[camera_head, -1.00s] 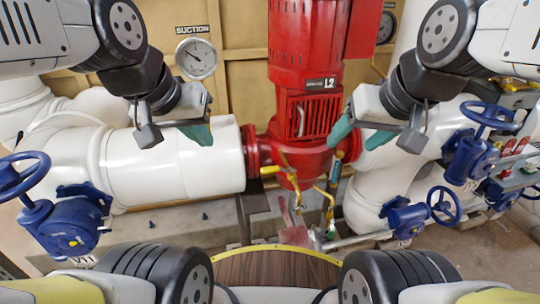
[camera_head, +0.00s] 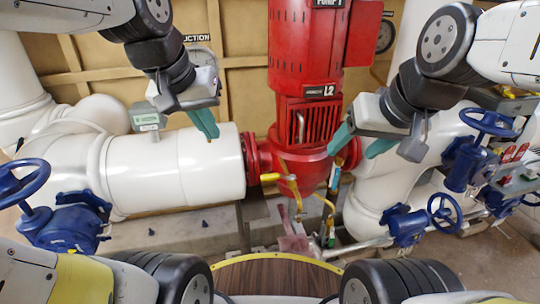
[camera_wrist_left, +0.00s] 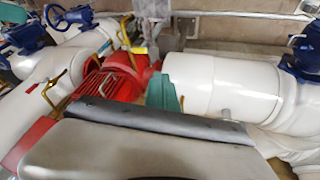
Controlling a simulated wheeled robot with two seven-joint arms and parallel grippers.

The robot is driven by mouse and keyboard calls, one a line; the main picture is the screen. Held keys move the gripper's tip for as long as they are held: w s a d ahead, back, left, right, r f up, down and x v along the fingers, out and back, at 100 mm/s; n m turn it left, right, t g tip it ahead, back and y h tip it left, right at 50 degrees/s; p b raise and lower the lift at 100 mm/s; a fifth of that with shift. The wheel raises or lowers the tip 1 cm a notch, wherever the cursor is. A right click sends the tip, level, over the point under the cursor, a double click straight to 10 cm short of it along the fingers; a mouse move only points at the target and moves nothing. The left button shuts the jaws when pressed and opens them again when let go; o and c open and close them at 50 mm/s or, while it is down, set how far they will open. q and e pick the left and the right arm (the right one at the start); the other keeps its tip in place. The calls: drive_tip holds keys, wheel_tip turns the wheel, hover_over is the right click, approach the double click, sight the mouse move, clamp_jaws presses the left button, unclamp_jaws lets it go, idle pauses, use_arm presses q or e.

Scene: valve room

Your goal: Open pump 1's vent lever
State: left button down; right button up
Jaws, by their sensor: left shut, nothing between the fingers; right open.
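Pump 1 is the red pump (camera_head: 305,85) in the middle of the head view, with its name plate at the top edge. A small yellow lever (camera_head: 278,177) sticks out to the left low on its front; a second, thin yellow handle (camera_head: 325,203) is below right. I cannot tell for certain which is the vent lever. My left gripper (camera_head: 207,125) is shut and empty, above the white suction pipe, left of and above the yellow lever. Its teal fingers (camera_wrist_left: 162,92) also show in the left wrist view. My right gripper (camera_head: 358,146) is open, at the pump's right side.
The thick white pipe (camera_head: 170,172) runs left from the pump flange. Blue valve handwheels stand at the left (camera_head: 22,183) and right (camera_head: 444,207). A control box with red parts (camera_head: 515,170) is at the far right. The space in front of the yellow lever looks free.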

sight(279, 177)
use_arm(q)
drive_tip(key=w+d+f+n+g, duration=0.1)
drive_tip(key=w+d+g, duration=0.1)
drive_tip(key=w, duration=0.4)
drive_tip(key=w+d+f+n+g, duration=0.1)
drive_tip(key=w+d+g, duration=0.1)
drive_tip(key=w, duration=0.5)
drive_tip(key=w+d+f+n+g+y, duration=0.1)
drive_tip(key=w+d+f+g, duration=0.2)
drive_tip(key=w+f, duration=0.6)
drive_tip(key=shift+d+f+g, duration=0.15)
drive_tip(key=shift+d+g, duration=0.15)
drive_tip(key=shift+d, duration=0.5)
drive_tip(key=s+d+f, duration=0.1)
drive_tip(key=s+f, duration=0.5)
drive_tip(key=f, duration=0.3)
drive_tip(key=shift+d+f, duration=0.3)
drive_tip(key=shift+d, duration=0.05)
